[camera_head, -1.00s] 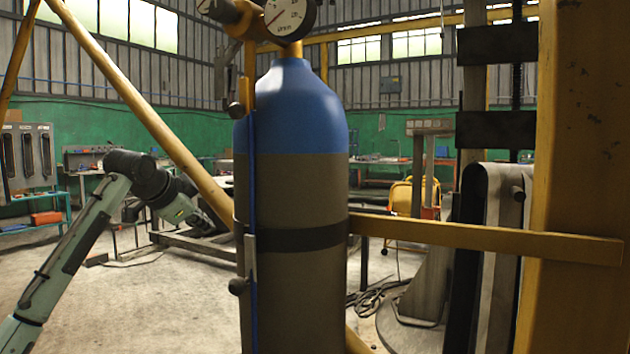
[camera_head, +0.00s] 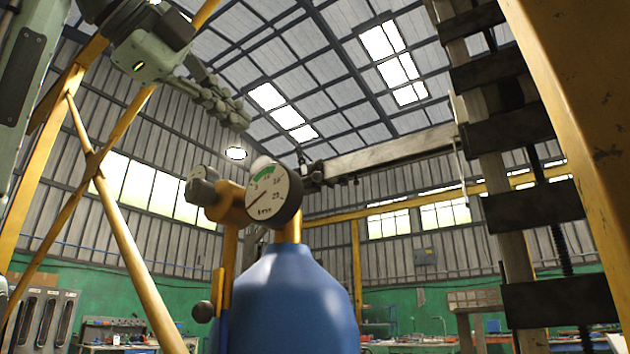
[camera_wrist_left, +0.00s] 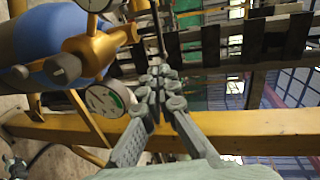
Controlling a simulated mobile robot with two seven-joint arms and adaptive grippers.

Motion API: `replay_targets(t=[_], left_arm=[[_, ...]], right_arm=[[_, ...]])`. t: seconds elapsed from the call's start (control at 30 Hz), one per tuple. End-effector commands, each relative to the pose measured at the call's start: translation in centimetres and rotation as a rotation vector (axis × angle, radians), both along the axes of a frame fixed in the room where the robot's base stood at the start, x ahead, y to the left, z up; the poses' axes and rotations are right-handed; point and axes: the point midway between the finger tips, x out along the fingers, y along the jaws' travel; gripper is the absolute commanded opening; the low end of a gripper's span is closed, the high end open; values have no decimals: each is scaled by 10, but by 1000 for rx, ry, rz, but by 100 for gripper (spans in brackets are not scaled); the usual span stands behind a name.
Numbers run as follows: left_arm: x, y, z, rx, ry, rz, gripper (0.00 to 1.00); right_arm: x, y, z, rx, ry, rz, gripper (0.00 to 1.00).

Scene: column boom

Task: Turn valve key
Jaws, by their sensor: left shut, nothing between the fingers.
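A blue gas cylinder (camera_head: 288,305) stands upright in the lower middle of the head view. On its top sits a brass valve (camera_head: 232,205) with a round dial gauge (camera_head: 270,193) and a grey knob (camera_head: 200,191) at its left. I cannot tell for sure which part is the valve key. My left gripper (camera_head: 238,116) is above and to the left of the valve, apart from it, shut and empty. In the left wrist view its fingers (camera_wrist_left: 162,84) meet; the brass valve (camera_wrist_left: 100,43) and grey knob (camera_wrist_left: 66,68) lie to their left. My right gripper is not in view.
A yellow post (camera_head: 578,130) and a column with dark plates (camera_head: 512,130) stand close on the right. Yellow diagonal struts (camera_head: 125,235) cross on the left. A yellow beam (camera_wrist_left: 240,125) runs behind my fingers in the left wrist view. Open air surrounds the gauge.

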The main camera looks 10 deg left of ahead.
Motion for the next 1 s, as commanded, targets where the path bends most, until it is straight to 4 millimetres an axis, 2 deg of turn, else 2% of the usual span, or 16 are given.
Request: replay_targets(t=[0.17, 0.4, 0.7, 0.83, 1.0], left_arm=[[6, -8, 0, 12, -2, -8, 0], [47, -23, -10, 12, 1, -8, 0], [103, -43, -21, 9, 0, -8, 0], [117, -48, -24, 8, -2, -8, 0], [126, -52, -26, 8, -3, -8, 0]], right_arm=[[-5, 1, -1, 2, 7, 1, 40], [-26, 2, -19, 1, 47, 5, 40], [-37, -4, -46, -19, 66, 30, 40], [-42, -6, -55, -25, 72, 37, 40], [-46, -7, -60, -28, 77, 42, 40]])
